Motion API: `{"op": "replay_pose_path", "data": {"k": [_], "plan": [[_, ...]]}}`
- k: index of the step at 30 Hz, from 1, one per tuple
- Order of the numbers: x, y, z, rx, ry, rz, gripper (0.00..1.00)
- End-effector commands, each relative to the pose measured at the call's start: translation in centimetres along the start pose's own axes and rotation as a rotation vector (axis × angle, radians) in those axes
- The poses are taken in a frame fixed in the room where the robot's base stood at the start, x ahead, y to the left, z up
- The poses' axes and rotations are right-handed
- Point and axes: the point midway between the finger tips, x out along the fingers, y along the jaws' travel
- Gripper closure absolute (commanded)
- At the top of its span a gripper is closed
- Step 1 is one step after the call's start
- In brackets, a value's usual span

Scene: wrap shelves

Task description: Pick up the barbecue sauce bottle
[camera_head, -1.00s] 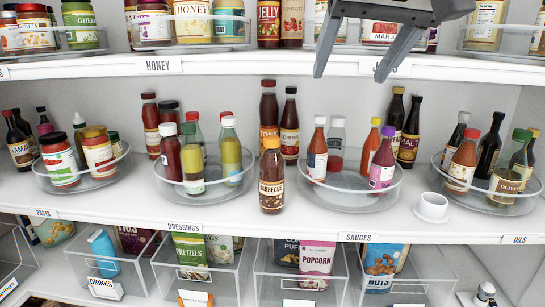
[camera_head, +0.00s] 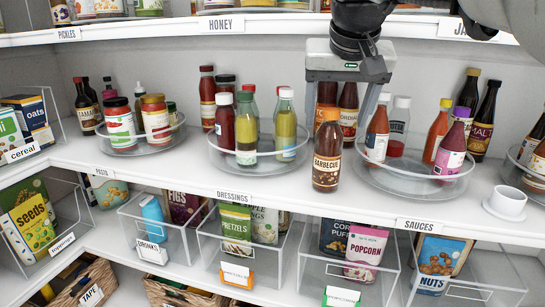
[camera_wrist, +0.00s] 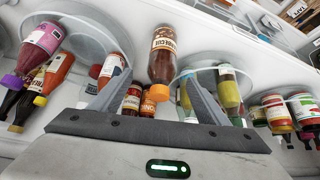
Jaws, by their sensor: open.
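The barbecue sauce bottle (camera_head: 327,152) is dark brown with an orange cap and a cream label. It stands upright at the shelf's front edge, between two clear turntables. It also shows in the wrist view (camera_wrist: 162,55), upside down there, beyond and between my fingers. My gripper (camera_head: 337,135) is open and empty, pointing down over the shelf around the bottle's position in the head view. In the wrist view my gripper (camera_wrist: 155,92) has its fingers spread either side of the orange cap. I cannot tell whether a finger touches the bottle.
The left turntable (camera_head: 225,160) holds several bottles, and the right turntable (camera_head: 440,180) holds several more close by. A white cup (camera_head: 507,201) stands to the right. Labelled clear bins, such as the pretzels bin (camera_head: 215,265), sit below. The upper shelf edge (camera_head: 150,32) is overhead.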

Motion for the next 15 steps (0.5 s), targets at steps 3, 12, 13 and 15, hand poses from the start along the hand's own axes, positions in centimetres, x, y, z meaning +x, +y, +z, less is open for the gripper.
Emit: {"op": "replay_pose_path", "data": {"k": [3,12,13,15], "plan": [[2.5,0.0,0.1,0.0,-0.003,0.001,0.31],[4.8,0.0,0.1,0.0,-0.001,0.0,0.31],[5.2,-0.1,0.1,0.0,-0.002,0.0,0.31],[6.3,-0.2,0.3,0.0,-0.003,0.0,0.31]]}}
